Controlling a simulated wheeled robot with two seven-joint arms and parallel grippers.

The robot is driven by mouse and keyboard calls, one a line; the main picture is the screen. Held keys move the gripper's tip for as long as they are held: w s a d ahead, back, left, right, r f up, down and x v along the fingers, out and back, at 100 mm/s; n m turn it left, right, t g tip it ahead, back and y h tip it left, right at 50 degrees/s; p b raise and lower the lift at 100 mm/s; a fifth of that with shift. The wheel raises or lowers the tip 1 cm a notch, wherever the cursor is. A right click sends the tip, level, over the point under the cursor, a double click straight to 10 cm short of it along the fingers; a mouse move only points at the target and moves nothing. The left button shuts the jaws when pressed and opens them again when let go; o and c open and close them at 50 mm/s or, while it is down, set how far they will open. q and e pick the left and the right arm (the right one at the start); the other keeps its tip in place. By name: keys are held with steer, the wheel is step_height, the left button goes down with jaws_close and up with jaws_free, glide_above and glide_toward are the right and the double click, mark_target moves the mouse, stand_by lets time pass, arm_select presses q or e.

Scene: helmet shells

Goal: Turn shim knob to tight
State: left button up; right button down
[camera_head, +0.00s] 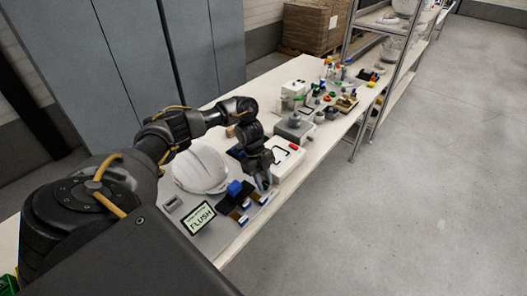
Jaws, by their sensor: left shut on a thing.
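A white helmet shell (201,170) sits on a grey fixture board (228,232) on the bench. A small sign (198,219) reading "FLUSH" stands at the board's front left. My left gripper (264,186) points down at the right side of the board, beside a blue block (235,188) and small dark parts. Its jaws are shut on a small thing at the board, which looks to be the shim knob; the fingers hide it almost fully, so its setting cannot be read. My right gripper is not in view.
Several small items and a grey device (294,128) crowd the bench further back. A metal shelf rack (400,60) stands at the far right. The floor (430,200) to the right is clear.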

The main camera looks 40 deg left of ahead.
arm_select(q)
steer(key=o, duration=1)
steer(key=v, duration=1.1)
steer(key=shift+p, duration=0.4)
steer(key=shift+d+f, duration=0.1)
steer(key=x, duration=1)
steer(key=shift+d+f+b, duration=0.1)
steer(key=shift+f+b, duration=0.3)
steer(key=shift+r, duration=0.15)
